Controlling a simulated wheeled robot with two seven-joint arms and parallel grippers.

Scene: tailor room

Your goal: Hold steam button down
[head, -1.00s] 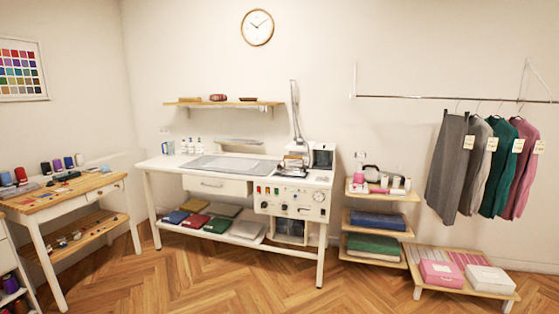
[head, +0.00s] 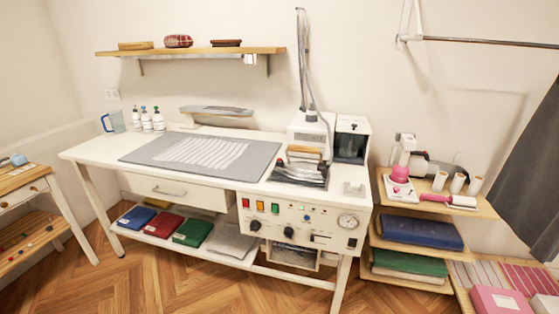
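A white ironing table (head: 90,155) stands ahead, with a control panel (head: 320,240) on its front right. The panel has a red button (head: 246,203), an orange button (head: 260,206), a green button (head: 275,208), a small blue button (head: 306,218), dark knobs and a round gauge (head: 348,221). The labels are too small to read, so I cannot tell which is the steam button. What looks like an iron with a wooden handle (head: 304,152) rests on the table's right part, with a hose rising behind. Neither gripper is in view.
A grey pressing mat (head: 145,153) covers the tabletop's middle. A white machine with a water tank (head: 352,140) stands at the back right. A shelf unit (head: 378,243) stands right of the table, and a dark hanging garment (head: 525,170) is at far right. The floor in front is clear.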

